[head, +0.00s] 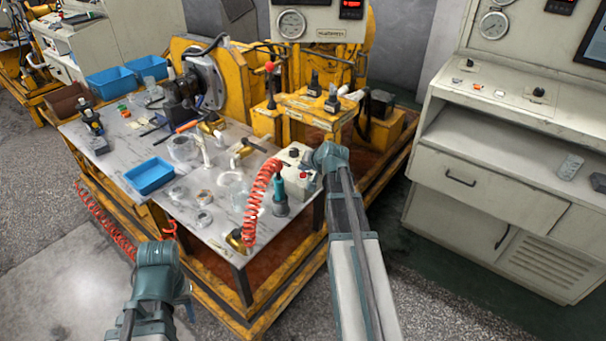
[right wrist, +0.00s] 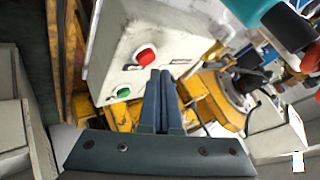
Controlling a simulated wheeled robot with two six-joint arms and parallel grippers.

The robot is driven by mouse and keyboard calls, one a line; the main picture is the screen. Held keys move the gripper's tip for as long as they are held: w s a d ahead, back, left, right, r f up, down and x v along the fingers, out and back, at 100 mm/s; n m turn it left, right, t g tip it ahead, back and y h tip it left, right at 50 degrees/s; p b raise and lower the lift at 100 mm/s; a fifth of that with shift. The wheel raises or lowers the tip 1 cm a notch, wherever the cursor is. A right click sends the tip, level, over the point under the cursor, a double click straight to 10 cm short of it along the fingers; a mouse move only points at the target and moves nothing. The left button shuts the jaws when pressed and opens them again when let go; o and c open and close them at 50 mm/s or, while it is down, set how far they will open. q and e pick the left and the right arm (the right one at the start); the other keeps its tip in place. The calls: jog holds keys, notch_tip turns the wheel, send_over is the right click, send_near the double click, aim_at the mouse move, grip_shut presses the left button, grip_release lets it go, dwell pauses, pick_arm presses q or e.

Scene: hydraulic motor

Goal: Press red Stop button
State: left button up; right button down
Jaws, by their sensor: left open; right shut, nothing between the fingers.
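The red Stop button (right wrist: 146,55) sits on the face of a pale control box (right wrist: 112,42), with a green button (right wrist: 122,93) beside it. The box also shows in the head view (head: 293,155) at the table's right corner. My right gripper (right wrist: 161,74) is shut and empty. Its fingertips appear just beside the red button in the right wrist view; I cannot tell whether they touch the box. My left gripper (head: 186,300) is open and low, in front of the table, away from the box.
A coiled red hose (head: 262,200) and a teal-handled tool (head: 280,196) stand close left of the box. The grey worktable (head: 125,165) holds blue trays (head: 149,175) and metal parts. A pale console (head: 480,190) stands at right. Floor is clear in front.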

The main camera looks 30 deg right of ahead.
aim_at(304, 177)
notch_tip(304, 177, up, 5)
jog(key=p, duration=0.5)
jog(key=shift+r, duration=0.1)
jog(key=shift+s, duration=0.1)
dwell(0.7)
